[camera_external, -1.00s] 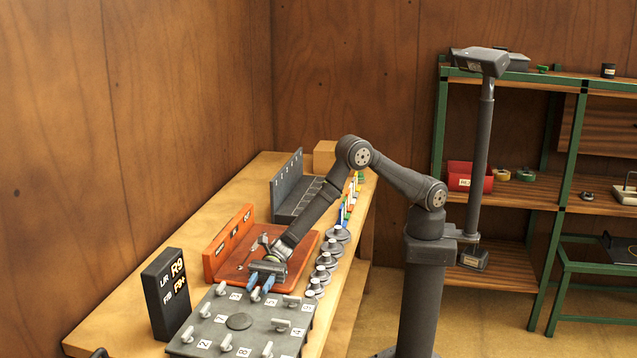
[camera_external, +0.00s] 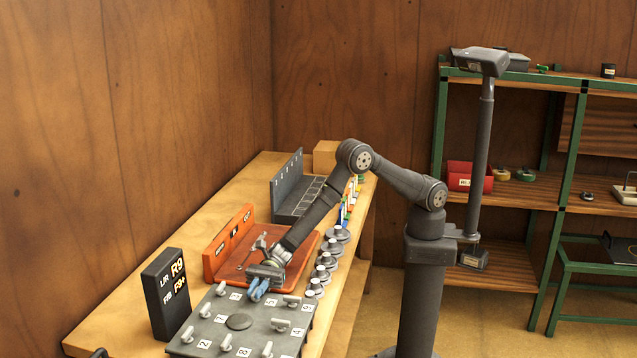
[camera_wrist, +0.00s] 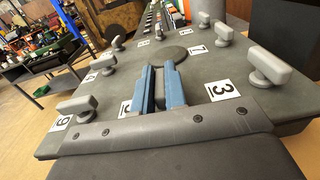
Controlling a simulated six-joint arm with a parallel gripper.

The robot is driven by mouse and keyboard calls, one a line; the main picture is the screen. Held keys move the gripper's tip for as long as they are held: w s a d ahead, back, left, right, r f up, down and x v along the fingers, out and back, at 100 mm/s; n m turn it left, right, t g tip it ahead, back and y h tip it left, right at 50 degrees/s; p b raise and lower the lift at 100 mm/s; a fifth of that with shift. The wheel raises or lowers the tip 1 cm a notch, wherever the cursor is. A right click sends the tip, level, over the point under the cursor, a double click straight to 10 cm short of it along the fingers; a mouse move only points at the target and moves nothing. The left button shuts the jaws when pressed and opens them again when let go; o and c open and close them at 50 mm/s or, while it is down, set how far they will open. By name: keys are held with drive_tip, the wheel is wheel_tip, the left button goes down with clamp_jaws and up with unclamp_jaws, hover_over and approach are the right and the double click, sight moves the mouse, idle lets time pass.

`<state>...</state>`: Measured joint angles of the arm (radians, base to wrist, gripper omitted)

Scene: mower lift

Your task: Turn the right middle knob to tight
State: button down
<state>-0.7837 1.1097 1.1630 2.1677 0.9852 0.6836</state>
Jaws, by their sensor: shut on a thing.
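A dark grey plate (camera_external: 217,313) with several pale grey knobs and numbered labels lies on the bench. My gripper (camera_external: 256,291) is at the plate's far edge, pointing down. In the wrist view its blue fingers (camera_wrist: 160,92) are shut on a grey knob (camera_wrist: 160,88), mostly hidden between them. A partly covered label that looks like 5 (camera_wrist: 125,107) is beside the left finger and label 3 (camera_wrist: 222,89) is right of the fingers. I cannot tell the held knob's exact angle.
A neighbouring knob (camera_wrist: 265,66) stands close on the right in the wrist view, another knob (camera_wrist: 80,104) on the left. A black sign (camera_external: 168,293) stands left of the plate. An orange tray (camera_external: 262,268) and several round weights (camera_external: 325,265) lie beyond it.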

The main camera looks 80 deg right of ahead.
drive_tip(key=shift+s+a+r+m+t+h, duration=0.1)
drive_tip(key=shift+m+t+h, duration=0.25)
drive_tip(key=shift+m+t, duration=1.05)
drive_tip(key=shift+r+m+t+h, duration=0.1)
drive_tip(key=shift+m+t+h, duration=0.5)
drive_tip(key=shift+t, duration=1.3)
drive_tip(key=shift+m, duration=0.3)
drive_tip(key=c, duration=1.5)
unclamp_jaws()
drive_tip(key=shift+f, duration=0.1)
drive_tip(key=shift+o, duration=0.2)
drive_tip(key=v, duration=1.7)
drive_tip(key=shift+s+d+f, duration=0.15)
drive_tip(key=shift+d+f, duration=0.1)
drive_tip(key=shift+f, duration=0.15)
